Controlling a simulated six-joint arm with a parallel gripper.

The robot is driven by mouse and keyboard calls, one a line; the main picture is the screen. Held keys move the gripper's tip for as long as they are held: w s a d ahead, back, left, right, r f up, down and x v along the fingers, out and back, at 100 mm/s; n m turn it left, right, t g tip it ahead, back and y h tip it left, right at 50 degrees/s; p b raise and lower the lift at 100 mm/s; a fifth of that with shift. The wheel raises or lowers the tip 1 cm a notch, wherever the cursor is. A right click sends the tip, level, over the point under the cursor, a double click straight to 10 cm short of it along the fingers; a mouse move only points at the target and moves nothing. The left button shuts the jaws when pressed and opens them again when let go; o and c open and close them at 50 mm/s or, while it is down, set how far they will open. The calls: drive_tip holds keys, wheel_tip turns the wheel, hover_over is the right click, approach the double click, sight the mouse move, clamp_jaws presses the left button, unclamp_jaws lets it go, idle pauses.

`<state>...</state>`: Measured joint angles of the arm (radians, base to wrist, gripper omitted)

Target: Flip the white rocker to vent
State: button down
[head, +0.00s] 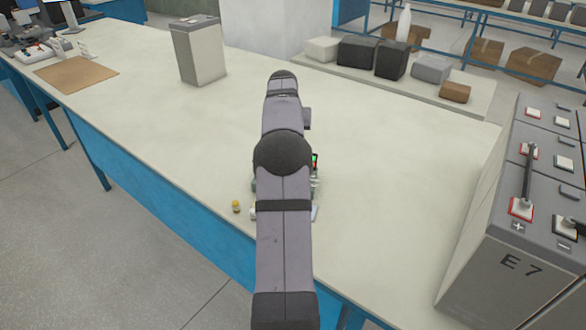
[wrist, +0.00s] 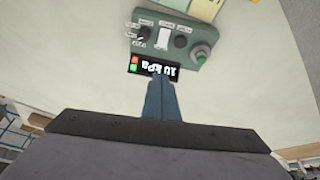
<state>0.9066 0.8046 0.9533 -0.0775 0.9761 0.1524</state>
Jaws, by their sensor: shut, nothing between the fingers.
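The white rocker (wrist: 164,37) shows in the wrist view as a small upright white block on a grey-green control panel (wrist: 190,28). Small labels surround it, too blurred to read, so I cannot tell which side is vent or which way it is tipped. A dark knob sits on each side of it, and a larger green-ringed knob (wrist: 202,54) is at the panel's right. My gripper (wrist: 160,78) is shut and empty, its tips by the lit black display (wrist: 150,67), below the rocker in the picture. In the head view my arm hides the rocker and most of the panel.
A grey battery unit marked E7 (head: 485,240) is at the right, a grey box (head: 200,55) at the back left. Several boxes line the back. Bench on both sides is mostly clear.

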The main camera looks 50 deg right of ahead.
drive_tip(key=shift+s+a+f+m+g, duration=0.15)
drive_tip(key=shift+s+a+m+g, duration=0.15)
drive_tip(key=shift+s+a+m, duration=0.15)
drive_tip(key=shift+f, duration=0.15)
drive_tip(key=p+x, duration=0.1)
drive_tip(key=x, duration=0.3)
drive_tip(key=p+x, duration=0.2)
drive_tip(key=x, duration=0.2)
drive_tip(key=p+x, duration=0.1)
drive_tip(key=x, duration=0.3)
drive_tip(key=shift+a+f+p, duration=0.2)
drive_tip(key=shift+a+p, duration=0.15)
drive_tip(key=shift+p, duration=0.05)
drive_tip(key=shift+d+f, duration=0.1)
drive_tip(key=shift+f, duration=0.65)
